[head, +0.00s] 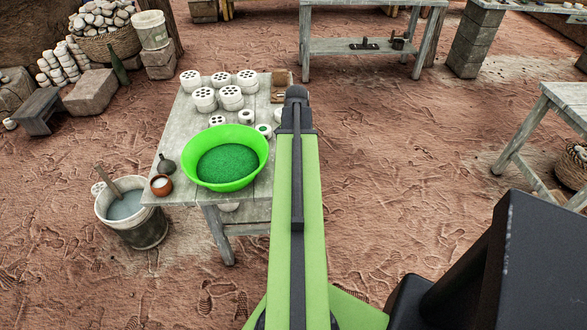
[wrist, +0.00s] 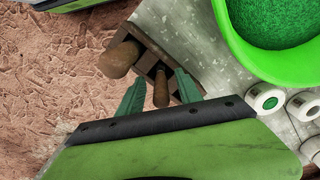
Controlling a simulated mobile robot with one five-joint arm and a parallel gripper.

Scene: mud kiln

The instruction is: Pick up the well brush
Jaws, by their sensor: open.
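A small dark wooden rack (wrist: 150,62) sits at the table's edge in the wrist view, holding brown-handled tools. One slim brown handle (wrist: 160,92) stands between my fingers, and a thicker brown handle (wrist: 118,61) lies outside my left finger. I cannot tell for sure which one is the well brush, as no bristles show. My gripper (wrist: 161,76) is open, its two green fingers on either side of the slim handle, with nothing visibly clamped. In the head view the rack (head: 280,79) shows beside the end of my arm, which hides my fingers.
The grey table (head: 190,115) also holds a bright green basin (head: 184,160) of green powder, several white cylinders with holes, a dark bottle (head: 166,164) and a brown pot (head: 161,186). A bucket (head: 135,222) stands on the ground at left. Open ground lies right.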

